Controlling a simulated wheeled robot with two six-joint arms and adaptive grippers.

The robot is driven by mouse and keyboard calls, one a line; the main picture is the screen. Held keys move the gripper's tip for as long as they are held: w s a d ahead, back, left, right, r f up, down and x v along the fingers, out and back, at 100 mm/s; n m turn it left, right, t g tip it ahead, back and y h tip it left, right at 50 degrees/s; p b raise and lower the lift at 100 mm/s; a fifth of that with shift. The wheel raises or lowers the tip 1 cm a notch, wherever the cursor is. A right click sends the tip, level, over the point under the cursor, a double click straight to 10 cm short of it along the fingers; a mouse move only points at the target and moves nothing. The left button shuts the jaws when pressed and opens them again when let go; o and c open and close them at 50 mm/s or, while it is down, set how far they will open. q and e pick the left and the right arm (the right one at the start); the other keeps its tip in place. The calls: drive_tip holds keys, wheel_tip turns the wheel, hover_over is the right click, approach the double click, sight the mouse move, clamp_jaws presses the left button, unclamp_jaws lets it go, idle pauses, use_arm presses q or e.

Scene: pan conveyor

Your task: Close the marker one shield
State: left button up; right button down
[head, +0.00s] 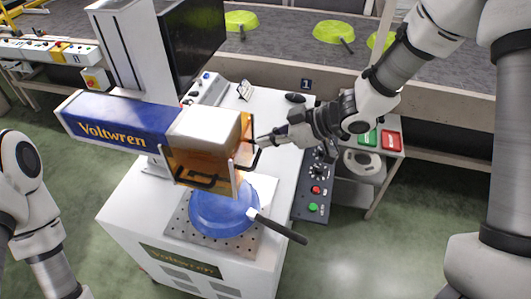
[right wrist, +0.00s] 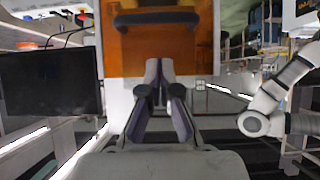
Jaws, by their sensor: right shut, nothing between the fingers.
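The marker (head: 125,120) is a blue and white machine lettered "Voltwren". Its orange see-through shield (head: 207,172) hangs around the white head, with black handles on the front and right sides. The shield's lower edge appears above the blue pan (head: 222,208), leaving the pan exposed. My right gripper (head: 262,139) is shut and empty, beside the shield's right side close to that handle. In the right wrist view my fingers (right wrist: 158,75) point at the orange panel (right wrist: 160,52), below its dark handle (right wrist: 155,18). I cannot tell whether they touch. My left gripper is out of view.
The pan lies on a perforated plate (head: 178,232) on the white cabinet, its dark handle (head: 285,231) sticking out past the edge. A control panel (head: 313,195) is at right. A monitor (head: 190,40) stands behind the marker. Green pans (head: 333,31) lie on the conveyor beyond.

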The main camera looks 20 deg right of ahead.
drive_tip(key=f, duration=0.3)
drive_tip(key=shift+w+a+f, duration=0.15)
drive_tip(key=shift+w+f, duration=0.05)
drive_tip(key=shift+f, duration=0.2)
wheel_tip(320, 180, down, 14)
drive_tip(key=b, duration=0.8)
drive_tip(key=shift+r, duration=0.1)
